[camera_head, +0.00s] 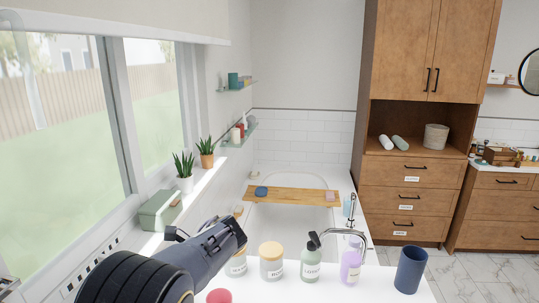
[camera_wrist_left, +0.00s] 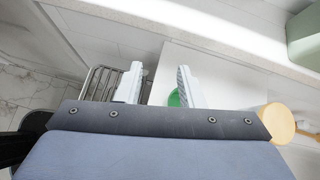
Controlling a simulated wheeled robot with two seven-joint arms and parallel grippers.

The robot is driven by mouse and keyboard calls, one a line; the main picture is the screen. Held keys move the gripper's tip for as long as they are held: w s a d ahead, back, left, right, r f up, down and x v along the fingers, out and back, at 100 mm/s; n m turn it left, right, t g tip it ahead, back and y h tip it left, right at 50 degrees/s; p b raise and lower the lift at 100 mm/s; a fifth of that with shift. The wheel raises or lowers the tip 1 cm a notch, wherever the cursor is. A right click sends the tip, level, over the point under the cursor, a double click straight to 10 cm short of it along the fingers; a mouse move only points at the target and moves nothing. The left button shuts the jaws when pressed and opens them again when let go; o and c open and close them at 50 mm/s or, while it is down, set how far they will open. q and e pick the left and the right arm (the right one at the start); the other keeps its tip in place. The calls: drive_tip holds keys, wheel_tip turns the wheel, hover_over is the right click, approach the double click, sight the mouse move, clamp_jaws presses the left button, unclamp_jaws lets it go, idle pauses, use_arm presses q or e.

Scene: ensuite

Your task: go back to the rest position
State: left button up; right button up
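My left arm comes in from the lower left of the head view, and its gripper (camera_head: 208,238) is over the near left end of the white counter by the window. In the left wrist view the two pale fingers of the left gripper (camera_wrist_left: 158,78) stand apart with nothing held between them. A green round thing (camera_wrist_left: 174,99) shows beyond the fingers, partly hidden by one of them. My right gripper is in neither view.
On the counter are jars with wooden lids (camera_head: 271,262), a green bottle (camera_head: 311,262), a purple bottle (camera_head: 350,262) and a dark blue cup (camera_head: 410,270). A sage box (camera_head: 160,209) sits on the sill. A wire rack (camera_wrist_left: 103,86) is near the left finger. A bathtub with a wooden board (camera_head: 290,196) lies behind.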

use_arm(q)
drive_tip(key=s+a+f+n+g+h, duration=0.1)
drive_tip(key=s+a+n+h, duration=0.15)
drive_tip(key=s+h, duration=0.2)
drive_tip(key=s+a+f+n+h, duration=0.1)
drive_tip(key=s+f+n+h, duration=0.1)
drive_tip(key=s+n+h, duration=0.3)
drive_tip(key=s+d+r+n+t+h, duration=0.1)
drive_tip(key=s+d+n+t+h, duration=0.1)
drive_tip(key=s+n, duration=0.3)
drive_tip(key=s+d+r+n+t+h, duration=0.1)
drive_tip(key=s+d+n+t, duration=0.3)
drive_tip(key=s, duration=1)
drive_tip(key=shift+s+d+n+h, duration=0.2)
drive_tip(key=shift+d+n+h, duration=0.55)
drive_tip(key=shift+n, duration=0.4)
